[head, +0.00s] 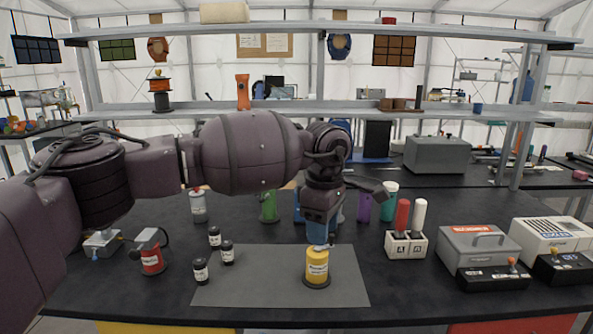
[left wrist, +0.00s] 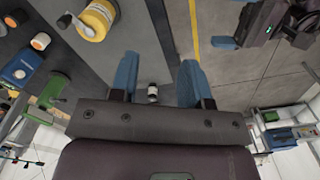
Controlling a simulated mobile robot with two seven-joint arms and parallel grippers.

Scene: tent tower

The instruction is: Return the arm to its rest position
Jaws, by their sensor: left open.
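My left arm comes in from the left in the head view and reaches over the black table. Its gripper (head: 320,232) points down just above or behind a yellow canister (head: 317,268), which stands upright on a grey mat (head: 235,285). In the left wrist view the blue fingers of the gripper (left wrist: 157,76) are spread apart with nothing clasped. A yellow round thing with a crank (left wrist: 98,18) lies outside the fingers there. A small white and dark item (left wrist: 152,92) shows between the fingers, apart from them. My right gripper is not seen.
Small black jars (head: 227,253) and a red canister (head: 151,258) stand left of the gripper. A white block with red and white cylinders (head: 405,245) and a grey toolbox (head: 478,247) stand to the right. A shelf (head: 330,107) spans behind.

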